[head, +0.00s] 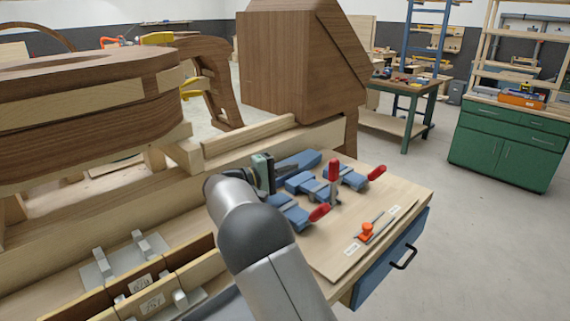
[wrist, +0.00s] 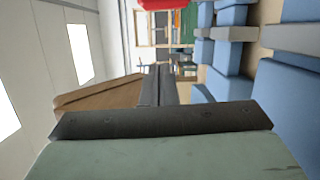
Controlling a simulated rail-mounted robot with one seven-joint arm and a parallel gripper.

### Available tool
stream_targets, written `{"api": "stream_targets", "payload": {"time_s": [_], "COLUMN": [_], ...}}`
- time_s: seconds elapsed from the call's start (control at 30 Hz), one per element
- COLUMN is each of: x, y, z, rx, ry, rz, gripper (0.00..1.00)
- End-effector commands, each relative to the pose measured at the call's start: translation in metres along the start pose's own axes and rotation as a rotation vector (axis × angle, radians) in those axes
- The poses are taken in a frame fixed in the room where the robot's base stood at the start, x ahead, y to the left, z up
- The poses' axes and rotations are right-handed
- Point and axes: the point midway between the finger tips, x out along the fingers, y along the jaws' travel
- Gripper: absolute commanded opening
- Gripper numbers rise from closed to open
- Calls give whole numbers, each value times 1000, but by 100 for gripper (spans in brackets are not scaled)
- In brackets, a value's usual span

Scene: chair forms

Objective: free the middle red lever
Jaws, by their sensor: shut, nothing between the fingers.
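Three red levers show on the blue clamps in the head view. The middle red lever (head: 334,169) stands upright, the near red lever (head: 320,212) lies low and points toward the front, and the far red lever (head: 377,172) slants out to the right. The blue clamp bodies (head: 300,183) sit on the light wooden board. My gripper (head: 271,174) is to the left of the middle lever, apart from it, above the blue clamps. Its dark fingers look shut and empty in the wrist view (wrist: 157,86). A red piece (wrist: 163,4) shows at the top edge there; I cannot tell which lever it is.
An orange tool (head: 367,231) lies with labels on the board's front right. A tall brown wooden form (head: 300,65) rises behind the clamps. A wooden rail (head: 245,138) runs behind my gripper. A blue drawer with a black handle (head: 404,257) is below the board.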

Motion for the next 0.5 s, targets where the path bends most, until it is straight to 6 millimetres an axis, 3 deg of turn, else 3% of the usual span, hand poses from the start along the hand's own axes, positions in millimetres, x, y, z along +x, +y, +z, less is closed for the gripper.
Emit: {"api": "stream_targets", "payload": {"time_s": [0.27,0.5], "x": [63,71], "y": [2,2], "z": [1,29], "rx": [-2,-2], "ry": [-4,1], "rz": [-1,-1], "gripper": [0,0]}}
